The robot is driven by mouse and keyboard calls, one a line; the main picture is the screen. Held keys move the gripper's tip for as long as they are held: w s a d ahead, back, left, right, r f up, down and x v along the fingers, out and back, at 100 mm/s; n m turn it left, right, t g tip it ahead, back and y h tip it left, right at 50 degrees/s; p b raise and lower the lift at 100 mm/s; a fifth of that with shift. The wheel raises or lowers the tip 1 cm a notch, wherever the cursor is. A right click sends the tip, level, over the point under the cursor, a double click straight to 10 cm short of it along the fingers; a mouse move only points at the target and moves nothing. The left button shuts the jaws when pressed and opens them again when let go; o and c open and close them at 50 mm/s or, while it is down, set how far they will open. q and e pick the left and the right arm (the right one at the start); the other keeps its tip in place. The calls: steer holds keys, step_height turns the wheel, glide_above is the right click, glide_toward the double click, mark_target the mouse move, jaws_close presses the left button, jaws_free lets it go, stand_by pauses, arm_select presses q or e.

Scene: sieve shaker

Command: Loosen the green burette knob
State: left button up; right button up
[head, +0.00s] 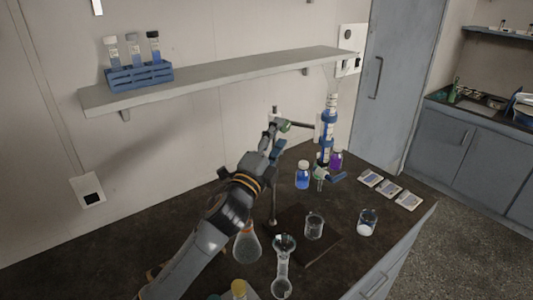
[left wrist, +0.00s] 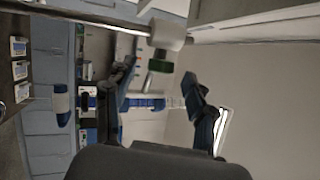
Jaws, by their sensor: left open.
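The green knob (head: 285,126) sits with a white-grey clamp body at the left end of a thin horizontal rod. In the left wrist view the green knob (left wrist: 160,65) hangs below a pale cylinder (left wrist: 167,36) on the rod. My left gripper (head: 275,141) is open, close to the knob. In the left wrist view its fingers (left wrist: 160,82) stand apart to either side of the knob's lower end. I cannot tell whether either finger touches it. A tall blue-and-white column (head: 327,128) stands at the rod's other end. My right gripper is not in view.
A shelf (head: 225,71) with a blue tube rack (head: 140,77) runs along the wall above. On the dark bench are a blue bottle (head: 303,176), a purple bottle (head: 336,160), a beaker (head: 314,226), a flask (head: 247,245) and several small boxes (head: 389,188).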

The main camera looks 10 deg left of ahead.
arm_select(q)
steer(key=v, duration=0.7)
steer(key=shift+s+a, duration=0.15)
steer(key=shift+s, duration=0.2)
